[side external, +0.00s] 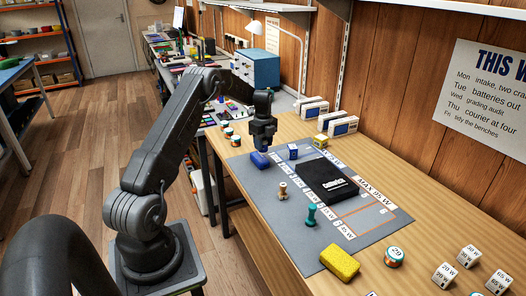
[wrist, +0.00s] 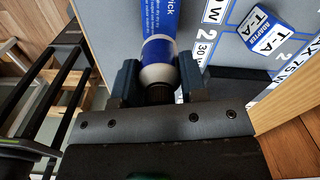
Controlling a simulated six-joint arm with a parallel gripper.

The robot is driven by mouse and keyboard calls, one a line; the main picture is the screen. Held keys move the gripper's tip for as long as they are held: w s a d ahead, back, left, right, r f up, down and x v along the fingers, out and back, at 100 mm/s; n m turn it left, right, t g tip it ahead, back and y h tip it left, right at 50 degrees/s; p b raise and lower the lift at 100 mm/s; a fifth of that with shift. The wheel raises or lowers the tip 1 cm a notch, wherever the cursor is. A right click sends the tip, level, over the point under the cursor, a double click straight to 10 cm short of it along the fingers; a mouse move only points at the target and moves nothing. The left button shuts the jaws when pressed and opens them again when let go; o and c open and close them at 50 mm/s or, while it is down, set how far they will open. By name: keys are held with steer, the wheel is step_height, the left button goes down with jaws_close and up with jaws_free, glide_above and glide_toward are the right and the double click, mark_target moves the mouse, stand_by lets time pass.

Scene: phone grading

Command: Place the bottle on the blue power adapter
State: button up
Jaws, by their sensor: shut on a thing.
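My gripper (side external: 263,142) points down over the far left part of the grey mat. In the wrist view its jaws (wrist: 158,85) are shut on the white shoulder end of a blue and white bottle (wrist: 160,50). Its blue body reaches away from the jaws, with its far end out of frame. In the side view the blue bottle (side external: 259,160) shows just below the jaws; I cannot tell whether it touches the mat. The blue power adapter (side external: 292,152), a small block with a white label, stands just right of the gripper. In the wrist view the adapter (wrist: 258,28) reads T-A.
A black box (side external: 326,181) lies on the grey mat (side external: 262,212), beside printed watt labels. A tan stamp-like piece (side external: 282,191), a teal one (side external: 311,215) and a yellow sponge (side external: 340,263) are nearer. White boxes (side external: 336,126) stand behind. Small jars (side external: 229,132) stand left.

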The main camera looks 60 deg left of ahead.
steer(key=shift+f, duration=1.7)
steer(key=shift+f, duration=0.15)
steer(key=o, duration=0.9)
